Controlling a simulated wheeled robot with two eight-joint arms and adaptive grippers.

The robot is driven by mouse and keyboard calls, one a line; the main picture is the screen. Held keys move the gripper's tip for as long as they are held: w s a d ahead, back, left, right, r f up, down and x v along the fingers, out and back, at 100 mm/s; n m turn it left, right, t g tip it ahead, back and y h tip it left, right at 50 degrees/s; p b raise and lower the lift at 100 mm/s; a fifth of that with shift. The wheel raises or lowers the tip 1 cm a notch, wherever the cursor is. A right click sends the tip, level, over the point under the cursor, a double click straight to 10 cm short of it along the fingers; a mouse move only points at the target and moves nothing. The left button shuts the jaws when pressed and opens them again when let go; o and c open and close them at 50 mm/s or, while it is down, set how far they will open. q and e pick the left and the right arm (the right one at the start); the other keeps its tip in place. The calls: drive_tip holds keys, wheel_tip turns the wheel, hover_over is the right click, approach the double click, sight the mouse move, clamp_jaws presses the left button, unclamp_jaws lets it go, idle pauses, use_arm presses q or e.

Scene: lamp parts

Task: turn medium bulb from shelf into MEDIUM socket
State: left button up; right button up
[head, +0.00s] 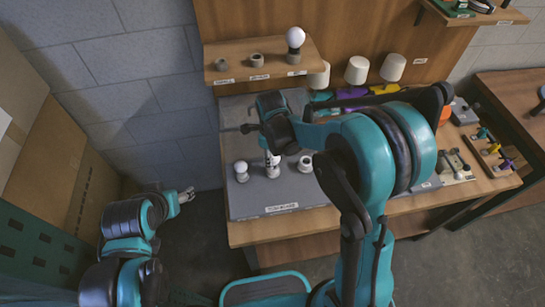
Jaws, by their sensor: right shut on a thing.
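My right gripper (270,146) is over the grey mat (250,204) on the table, pointing down. It is shut on a white bulb (272,157), mostly hidden by the gripper, at the middle one of three sockets in a row. I cannot tell whether the bulb is seated in that socket. The left socket (242,178) has a small white bulb (241,167) in it. The right socket (305,164) looks empty. A larger bulb (295,37) stands upright on the wooden shelf (235,49). My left gripper (187,195) is open and empty, left of the table.
Two empty holders, left (221,64) and middle (256,60), are on the shelf. White lampshades (357,70) stand behind my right arm, near coloured parts. A side table (515,95) is at the right. The mat's front strip is clear.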

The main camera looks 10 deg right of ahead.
drive_tip(key=m, duration=0.3)
drive_tip(key=shift+f+b, duration=0.1)
drive_tip(key=shift+b, duration=0.2)
drive_tip(key=m, duration=0.3)
drive_tip(key=shift+m, duration=0.4)
drive_tip(key=o, duration=0.8)
